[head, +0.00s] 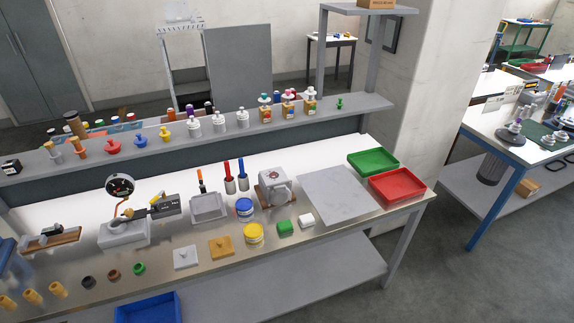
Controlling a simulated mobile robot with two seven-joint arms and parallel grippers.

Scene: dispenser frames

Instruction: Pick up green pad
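Neither of my grippers is in the head view.
A grey slab (340,195), a green tray (373,161) and a red tray (397,185) lie to the right. A shelf (345,108) with bottles runs behind.

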